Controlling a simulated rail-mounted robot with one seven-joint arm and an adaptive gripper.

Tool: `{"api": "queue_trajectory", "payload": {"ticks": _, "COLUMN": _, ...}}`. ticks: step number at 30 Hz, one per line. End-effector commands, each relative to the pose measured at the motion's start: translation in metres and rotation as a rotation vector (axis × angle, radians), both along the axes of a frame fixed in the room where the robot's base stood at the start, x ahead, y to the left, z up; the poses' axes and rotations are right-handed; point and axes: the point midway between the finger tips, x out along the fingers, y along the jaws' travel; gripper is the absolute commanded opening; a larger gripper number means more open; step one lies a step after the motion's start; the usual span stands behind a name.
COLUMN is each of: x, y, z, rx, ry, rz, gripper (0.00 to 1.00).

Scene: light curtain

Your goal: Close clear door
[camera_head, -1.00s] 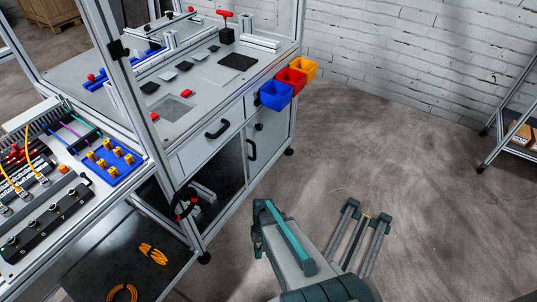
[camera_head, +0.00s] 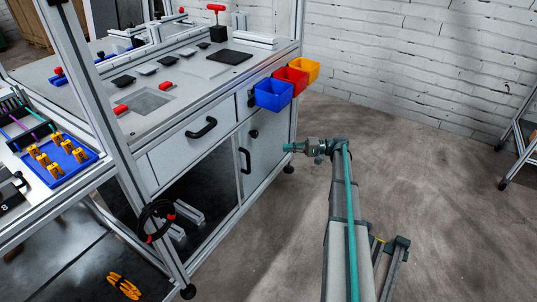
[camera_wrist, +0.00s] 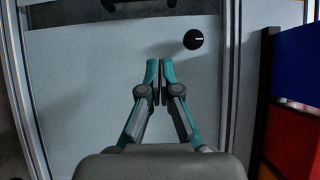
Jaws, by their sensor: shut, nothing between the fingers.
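A white cabinet front (camera_head: 268,150) under the workbench bears a black vertical handle (camera_head: 245,160) and a small black knob (camera_head: 253,133). To its left is a dark, see-through lower bay (camera_head: 205,195). I cannot tell whether a clear door pane covers it or how far such a door stands open. My gripper (camera_head: 288,147) is to the right of the white front, pointing left toward it. In the wrist view my gripper (camera_wrist: 159,66) is shut and empty before a pale panel (camera_wrist: 90,60) with a black knob (camera_wrist: 194,39). I cannot tell whether it touches.
Blue (camera_head: 273,95), red (camera_head: 291,80) and yellow (camera_head: 306,69) bins jut from the bench side, close above my gripper. A drawer with a black handle (camera_head: 201,128) is above the dark bay. A coiled cable (camera_head: 155,221) hangs on the near post.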

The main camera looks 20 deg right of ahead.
Motion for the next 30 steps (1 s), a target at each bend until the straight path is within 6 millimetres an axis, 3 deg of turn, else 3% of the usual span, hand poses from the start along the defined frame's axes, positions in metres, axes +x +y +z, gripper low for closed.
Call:
{"api": "queue_trajectory", "payload": {"ticks": 8, "x": 0.001, "y": 0.022, "z": 0.003, "rx": 0.010, "ry": -0.029, "rz": 0.020, "gripper": 0.00}}
{"api": "queue_trajectory", "payload": {"ticks": 21, "x": 0.027, "y": 0.100, "z": 0.001, "rx": 0.009, "ry": -0.026, "rz": 0.020, "gripper": 0.00}}
{"api": "queue_trajectory", "payload": {"ticks": 30, "x": 0.011, "y": 0.130, "z": 0.002, "rx": 0.009, "ry": -0.026, "rz": 0.018, "gripper": 0.00}}
